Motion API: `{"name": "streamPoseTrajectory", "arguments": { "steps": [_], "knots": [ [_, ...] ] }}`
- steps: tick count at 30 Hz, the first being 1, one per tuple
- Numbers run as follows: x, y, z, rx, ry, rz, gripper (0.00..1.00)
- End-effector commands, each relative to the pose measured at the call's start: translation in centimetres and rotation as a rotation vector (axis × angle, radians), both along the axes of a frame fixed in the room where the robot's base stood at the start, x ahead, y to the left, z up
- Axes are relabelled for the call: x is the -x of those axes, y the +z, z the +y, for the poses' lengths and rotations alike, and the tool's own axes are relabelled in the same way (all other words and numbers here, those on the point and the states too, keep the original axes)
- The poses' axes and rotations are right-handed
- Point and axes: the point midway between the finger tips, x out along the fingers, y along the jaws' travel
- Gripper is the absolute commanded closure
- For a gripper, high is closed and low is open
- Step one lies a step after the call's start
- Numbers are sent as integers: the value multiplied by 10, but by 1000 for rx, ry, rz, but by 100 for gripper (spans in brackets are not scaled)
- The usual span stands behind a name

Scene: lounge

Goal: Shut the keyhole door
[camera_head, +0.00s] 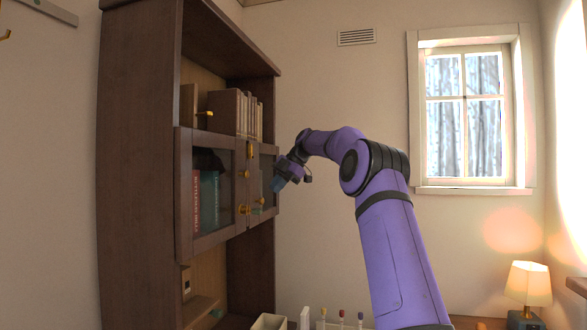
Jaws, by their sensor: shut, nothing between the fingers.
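The wooden cabinet has a pair of glass-paned doors at mid-height. The right door (254,180) is narrower in this view and lies on the far side. Brass fittings (243,209) sit where the two doors meet; which one is the keyhole is too small to tell. Both doors look close to the cabinet front, but I cannot tell whether either stands slightly ajar. My gripper (277,184) is shut and empty, at the far edge of the right door. Whether it touches the door is unclear.
An open shelf above the doors holds several books (228,112). Below stand a pale box (270,322) and several slim coloured-topped items (341,318). A lit lamp (528,284) stands at the lower right. A window (465,110) is in the back wall.

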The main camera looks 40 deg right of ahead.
Motion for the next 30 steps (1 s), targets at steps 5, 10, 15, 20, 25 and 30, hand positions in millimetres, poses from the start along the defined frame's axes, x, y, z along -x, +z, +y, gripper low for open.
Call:
{"name": "streamPoseTrajectory", "arguments": {
  "steps": [5,10,15,20,25,30],
  "knots": [
    [4,17,-13,1,-1,-3,100],
    [7,34,-25,0,-1,-4,100],
    [10,48,-35,-1,0,-3,100],
    [12,56,-41,0,1,-3,100],
    [14,61,-44,1,-1,-1,100],
    [15,62,-45,0,-2,0,100]
  ]
}}
